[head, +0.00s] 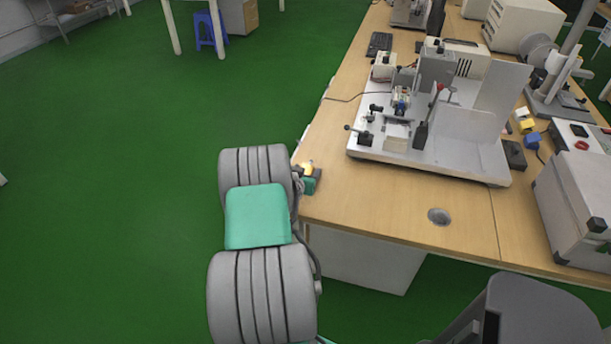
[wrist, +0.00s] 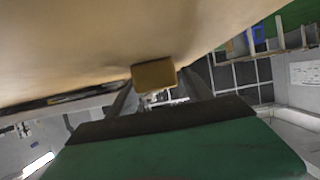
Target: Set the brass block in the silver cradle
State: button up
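My gripper (head: 308,177) is at the left edge of the wooden table, low beside the tabletop. A small yellow-brass block (head: 307,168) shows at its tip. In the wrist view the brass block (wrist: 154,75) sits between the dark fingertips, which appear to meet its sides. The pale table surface fills the top of that view, close to the block; I cannot tell whether they touch. The silver cradle is not clearly identifiable; a light metal fixture (head: 447,125) with upright plates stands on the table to the right of my gripper.
A round grey cup-like fitting (head: 438,217) is set in the tabletop near the front. The wooden table (head: 375,205) is bare between my gripper and this fitting. A grey case (head: 580,205) stands at the right. Green floor (head: 110,190) is open to the left.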

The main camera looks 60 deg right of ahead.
grip_shut()
dwell(0.4)
jog(key=shift+r, duration=0.15)
